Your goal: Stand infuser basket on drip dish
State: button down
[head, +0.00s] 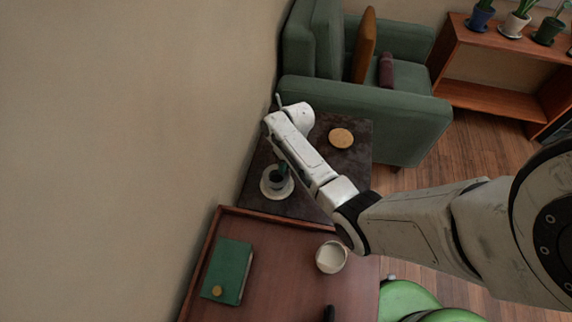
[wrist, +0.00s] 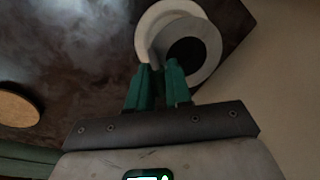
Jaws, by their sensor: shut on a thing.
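The infuser basket (wrist: 208,52) is a grey round vessel with a dark inside. My gripper (wrist: 159,72) has teal fingers and is shut on the near left side of its rim. The basket also shows in the head view (head: 275,182), below my gripper (head: 281,171). The white round drip dish (head: 267,191) lies on the dark table under the basket. A pale curve of the dish (wrist: 147,28) shows past the basket in the wrist view. The basket appears upright over the dish; I cannot tell whether its base touches it.
A round cork mat (head: 341,138) lies on the dark table (head: 305,207). The wall (head: 130,130) is close on the left. A reddish wooden table (head: 285,265) in front holds a green book (head: 228,268) and a white cup (head: 331,258). A green armchair (head: 400,110) stands behind.

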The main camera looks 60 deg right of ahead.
jog(key=c, duration=1)
grip_release()
jog(key=shift+c, duration=0.2)
notch_tip(320, 180, up, 12)
jog(key=d+f+p, duration=0.1)
jog(key=d, duration=0.1)
jog(key=s+a+f+n, duration=0.1)
jog(key=s+a, duration=0.3)
jog(key=a, duration=0.2)
jog(key=s+a+n, duration=0.1)
jog(key=s+a, duration=0.2)
jog(key=a, duration=0.4)
jog(key=s+a+r+n+h, duration=0.1)
jog(key=s+a+r, duration=0.1)
jog(key=s, duration=0.4)
jog(key=s+a+r+n+h, duration=0.1)
jog(key=s+a+r, duration=0.1)
jog(key=s, duration=0.3)
jog(key=shift+s+a+r+n, duration=0.15)
jog(key=shift+s+a+n, duration=0.25)
jog(key=shift+a, duration=0.5)
